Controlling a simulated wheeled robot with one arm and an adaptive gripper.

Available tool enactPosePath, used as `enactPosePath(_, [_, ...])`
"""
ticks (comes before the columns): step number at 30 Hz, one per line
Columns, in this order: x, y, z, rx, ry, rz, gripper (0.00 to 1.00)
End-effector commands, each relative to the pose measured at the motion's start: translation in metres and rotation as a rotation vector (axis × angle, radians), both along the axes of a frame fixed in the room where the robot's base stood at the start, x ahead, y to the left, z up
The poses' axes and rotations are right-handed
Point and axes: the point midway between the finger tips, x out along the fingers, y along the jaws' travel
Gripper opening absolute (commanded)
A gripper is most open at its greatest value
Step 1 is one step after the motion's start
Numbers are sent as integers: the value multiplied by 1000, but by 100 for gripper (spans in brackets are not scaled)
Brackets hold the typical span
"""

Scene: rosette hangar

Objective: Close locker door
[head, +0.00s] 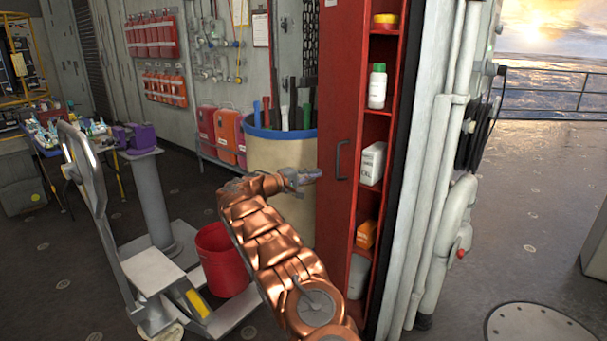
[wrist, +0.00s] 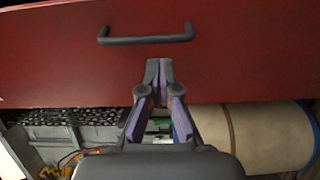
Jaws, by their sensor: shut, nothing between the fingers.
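The red locker door (head: 341,125) stands open in the head view, its outer face with a dark handle (head: 340,160) turned to the left. To its right the locker's shelves (head: 377,112) show, holding bottles and boxes. My gripper (head: 316,175) reaches from the left to the door's outer face, close to the handle. In the wrist view the door (wrist: 240,70) fills the upper part, with the handle (wrist: 146,39) just beyond the fingertips. My gripper (wrist: 158,62) is shut and empty. Whether the fingertips touch the door is not clear.
A cream barrel with a blue rim (head: 275,155) stands behind my arm, left of the door. A red bucket (head: 222,262) and a grey platform scale (head: 152,272) stand at left. Grey pipes (head: 440,170) run right of the locker. Open deck lies at far right.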

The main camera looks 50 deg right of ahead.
Motion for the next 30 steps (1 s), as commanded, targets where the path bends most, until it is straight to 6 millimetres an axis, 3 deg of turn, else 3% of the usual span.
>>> enactPosePath(6, [-11,-36,3,-1,-3,-3,0])
enactPosePath(12, [-16,-56,0,1,1,0,0])
enactPosePath(30, [-19,-64,-1,0,-1,0,0])
